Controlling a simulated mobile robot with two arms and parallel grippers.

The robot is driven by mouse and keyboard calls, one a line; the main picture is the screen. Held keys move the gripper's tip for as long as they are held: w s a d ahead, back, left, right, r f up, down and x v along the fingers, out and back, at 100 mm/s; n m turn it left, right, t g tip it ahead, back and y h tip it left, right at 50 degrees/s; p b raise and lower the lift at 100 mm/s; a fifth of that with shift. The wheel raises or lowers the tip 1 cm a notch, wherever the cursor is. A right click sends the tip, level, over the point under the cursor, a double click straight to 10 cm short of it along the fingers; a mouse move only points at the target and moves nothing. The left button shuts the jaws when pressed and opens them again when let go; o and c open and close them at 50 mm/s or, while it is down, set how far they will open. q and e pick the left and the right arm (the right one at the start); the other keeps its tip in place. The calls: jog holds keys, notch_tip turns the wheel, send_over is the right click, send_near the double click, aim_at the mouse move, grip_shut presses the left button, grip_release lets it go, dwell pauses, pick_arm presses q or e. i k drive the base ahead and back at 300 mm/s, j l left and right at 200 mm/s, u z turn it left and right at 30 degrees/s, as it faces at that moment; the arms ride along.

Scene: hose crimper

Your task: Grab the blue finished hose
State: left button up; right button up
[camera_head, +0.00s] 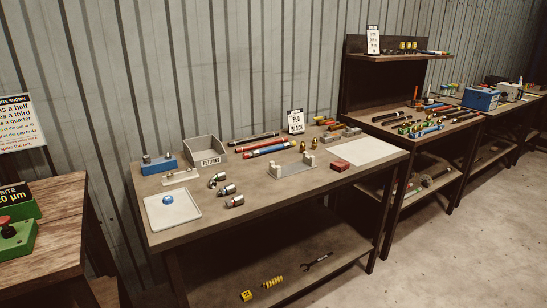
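A blue hose-like bar (268,151) lies on the middle bench, toward its back. It lies roughly parallel to a red one (260,144) just behind it, and a black one (253,138) lies behind that. The blue one is small in the picture, so I cannot tell its end fittings clearly. Another blue bar-shaped item (427,131) lies among parts on the bench farther right. Neither of my grippers is in view.
The middle bench (222,218) holds a grey returns bin (202,150), a white tray (172,209) with a blue knob, metal fittings (226,190), a grey bracket (291,167), a sign (296,122) and a white mat (364,151). Open floor (440,255) lies front right.

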aim_at(255, 153)
jog(key=i+l+u, duration=0.15)
jog(key=i+l, duration=0.45)
jog(key=i+l+u, duration=0.15)
jog(key=i+l, duration=0.45)
jog(key=l, duration=0.15)
